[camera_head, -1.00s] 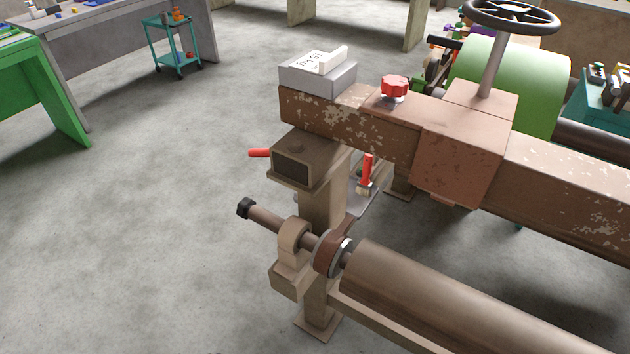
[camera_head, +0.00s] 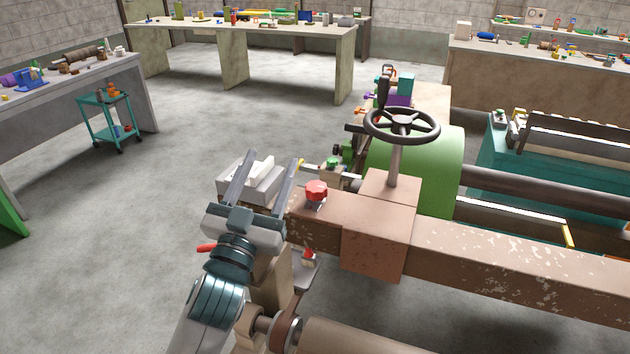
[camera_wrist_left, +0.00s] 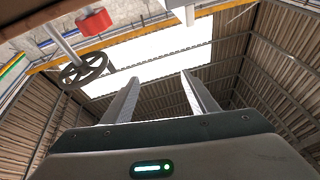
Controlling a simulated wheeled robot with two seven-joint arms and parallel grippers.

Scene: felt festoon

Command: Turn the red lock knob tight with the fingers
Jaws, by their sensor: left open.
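The red lock knob (camera_head: 316,190) stands on top of the rusty brown beam (camera_head: 480,252), left of the handwheel column. It also shows as a red block in the left wrist view (camera_wrist_left: 94,21), upper left and outside the fingers. My left gripper (camera_head: 272,160) is open, with its two fingers spread and nothing visible between them. In the head view it is left of the knob, over the beam's end, apart from the knob. The left wrist view shows the same open fingers (camera_wrist_left: 160,77). My right gripper is in neither view.
A black handwheel (camera_head: 402,125) rises on a post right of the knob. A grey box (camera_head: 250,183) with a white top piece sits at the beam's left end, partly behind my fingers. A green drum (camera_head: 440,170) lies behind. A teal cart (camera_head: 110,118) stands on open floor at left.

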